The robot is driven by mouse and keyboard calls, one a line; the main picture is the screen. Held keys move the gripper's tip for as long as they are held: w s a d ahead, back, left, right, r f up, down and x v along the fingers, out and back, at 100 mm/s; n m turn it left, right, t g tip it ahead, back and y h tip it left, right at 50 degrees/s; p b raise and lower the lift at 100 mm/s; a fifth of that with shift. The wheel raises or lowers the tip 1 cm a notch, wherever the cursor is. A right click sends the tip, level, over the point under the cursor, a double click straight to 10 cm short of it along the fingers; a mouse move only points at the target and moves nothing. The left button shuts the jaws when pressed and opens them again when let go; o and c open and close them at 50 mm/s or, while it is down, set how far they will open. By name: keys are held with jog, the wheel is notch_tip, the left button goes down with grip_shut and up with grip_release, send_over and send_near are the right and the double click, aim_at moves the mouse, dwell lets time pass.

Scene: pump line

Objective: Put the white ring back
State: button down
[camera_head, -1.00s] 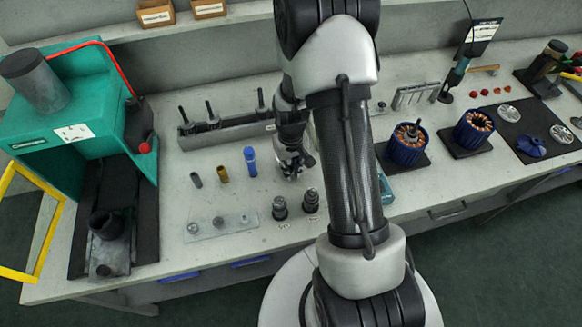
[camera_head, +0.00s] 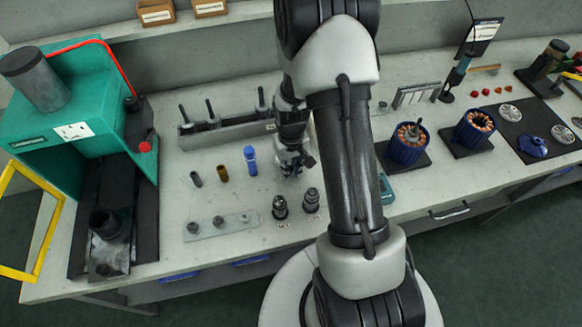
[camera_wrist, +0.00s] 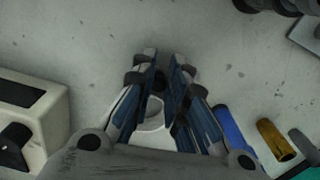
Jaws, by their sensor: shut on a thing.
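The white ring (camera_wrist: 153,116) shows in the wrist view between the blue-padded fingers of my gripper (camera_wrist: 163,66). The fingers are close together and shut on it, and they hide part of it. In the head view my gripper (camera_head: 291,163) is over the bench, right of the blue cylinder (camera_head: 251,160) and behind the two dark fittings. The ring cannot be made out there. I cannot tell whether the ring touches the bench.
A plate with small parts (camera_head: 218,228) lies in front. Dark fittings (camera_head: 279,207) stand near my gripper. A white box (camera_wrist: 31,120) is at left in the wrist view.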

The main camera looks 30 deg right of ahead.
jog(key=shift+f+b, duration=0.3)
jog(key=shift+f, duration=0.15)
jog(key=c, duration=1.5)
grip_release()
jog(key=shift+o, duration=0.4)
jog(key=shift+o, duration=0.7)
jog(key=shift+r, duration=0.1)
jog(key=shift+r+p, duration=2.35)
jog(key=shift+r, duration=0.7)
